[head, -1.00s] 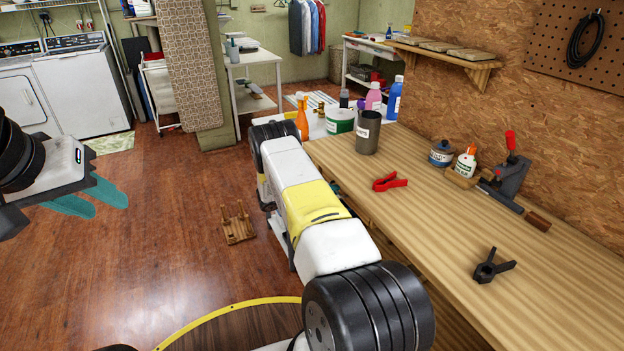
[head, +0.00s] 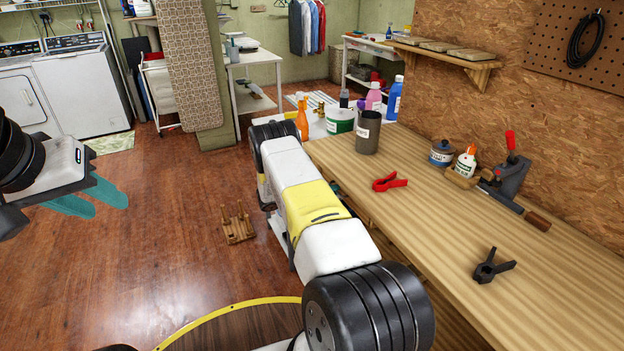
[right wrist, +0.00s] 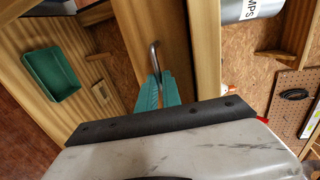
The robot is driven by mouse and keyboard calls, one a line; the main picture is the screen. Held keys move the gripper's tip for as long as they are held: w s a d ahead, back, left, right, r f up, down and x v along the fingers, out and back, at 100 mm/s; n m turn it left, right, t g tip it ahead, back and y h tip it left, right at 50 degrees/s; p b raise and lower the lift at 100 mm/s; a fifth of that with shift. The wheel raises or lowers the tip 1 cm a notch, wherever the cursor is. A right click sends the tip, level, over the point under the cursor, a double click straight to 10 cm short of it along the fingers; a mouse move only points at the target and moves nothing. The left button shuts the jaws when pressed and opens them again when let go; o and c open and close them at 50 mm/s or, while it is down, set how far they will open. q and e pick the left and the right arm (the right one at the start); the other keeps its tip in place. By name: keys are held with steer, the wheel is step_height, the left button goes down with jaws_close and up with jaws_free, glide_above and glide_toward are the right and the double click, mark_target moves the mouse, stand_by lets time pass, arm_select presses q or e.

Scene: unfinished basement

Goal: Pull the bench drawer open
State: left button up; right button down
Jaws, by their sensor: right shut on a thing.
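The wooden workbench (head: 440,215) runs along the right of the head view. Its drawer is hidden there behind my right arm. In the right wrist view a thin bent metal handle (right wrist: 153,52) stands out from the wooden drawer front (right wrist: 175,35). My right gripper (right wrist: 156,84) has its teal fingers shut on this handle. How far the drawer stands out cannot be told. My left gripper (head: 108,208) hangs over the floor at the left of the head view, its two teal fingers apart and empty.
On the bench top are a red clamp (head: 390,181), a black clamp (head: 493,266), a grey can (head: 368,132) and glue bottles. A green tray (right wrist: 50,75) sits beside the drawer in the wrist view.

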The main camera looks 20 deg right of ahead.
steer(key=shift+a, duration=0.15)
steer(key=f+v, duration=0.2)
steer(key=v, duration=1.1)
steer(key=a+f+v, duration=0.1)
steer(key=f+v, duration=0.2)
steer(key=v, duration=1)
steer(key=shift+s+a+f, duration=0.15)
steer(key=shift+s+f, duration=0.05)
steer(key=shift+s, duration=0.15)
steer(key=c, duration=1.5)
jaws_free()
steer(key=v, duration=0.7)
steer(key=shift+a+r, duration=0.1)
steer(key=shift+a, duration=0.3)
